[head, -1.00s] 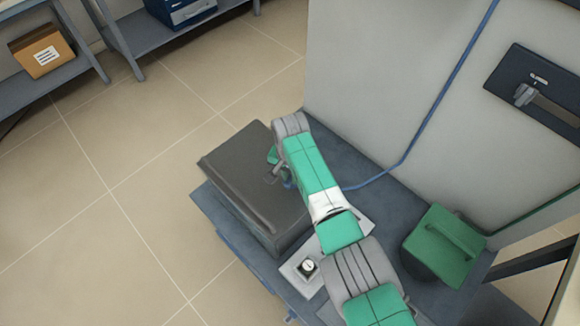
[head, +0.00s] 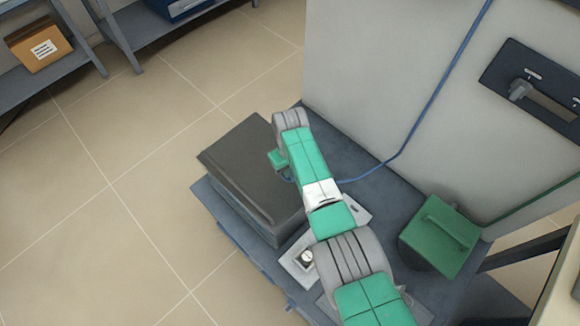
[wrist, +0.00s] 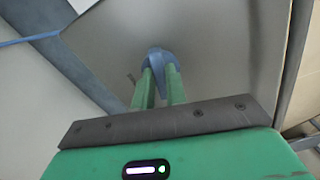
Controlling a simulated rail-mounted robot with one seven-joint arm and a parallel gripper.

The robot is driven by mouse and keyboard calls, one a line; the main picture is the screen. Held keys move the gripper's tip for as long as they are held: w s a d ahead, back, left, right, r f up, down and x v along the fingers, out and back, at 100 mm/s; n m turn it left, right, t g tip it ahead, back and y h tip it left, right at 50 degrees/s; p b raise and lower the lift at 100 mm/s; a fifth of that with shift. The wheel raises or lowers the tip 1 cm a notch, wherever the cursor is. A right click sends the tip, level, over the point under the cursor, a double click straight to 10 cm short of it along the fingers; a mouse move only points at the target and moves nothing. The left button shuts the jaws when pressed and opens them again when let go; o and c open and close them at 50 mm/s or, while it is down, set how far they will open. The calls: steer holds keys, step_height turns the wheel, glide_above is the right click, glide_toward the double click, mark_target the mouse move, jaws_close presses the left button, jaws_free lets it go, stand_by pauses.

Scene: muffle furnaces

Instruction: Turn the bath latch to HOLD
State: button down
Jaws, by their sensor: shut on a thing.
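The bath looks to be the dark grey box (head: 245,165) with a flat lid on the blue-grey bench in the head view. In the wrist view, a grey face of it (wrist: 215,50) fills the middle. The blue latch (wrist: 161,55) stands on that face. My gripper (wrist: 160,74) has its two green fingers closed on the latch, one on either side. In the head view my arm covers the latch, and only a green part of my gripper shows beside the box. I cannot read any HOLD mark.
A green box with a handle (head: 440,236) and a small round dial on a pale plate (head: 305,259) sit on the bench. A blue cable (head: 420,125) runs down the grey cabinet wall (head: 380,70). A dark panel with a slot (head: 535,90) is at right. Floor at left is clear.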

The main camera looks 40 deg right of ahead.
steer(key=shift+n, duration=1.3)
steer(key=c, duration=1.4)
jaws_free()
steer(key=shift+c, duration=0.2)
step_height(320, 180, up, 8)
steer(key=p, duration=0.4)
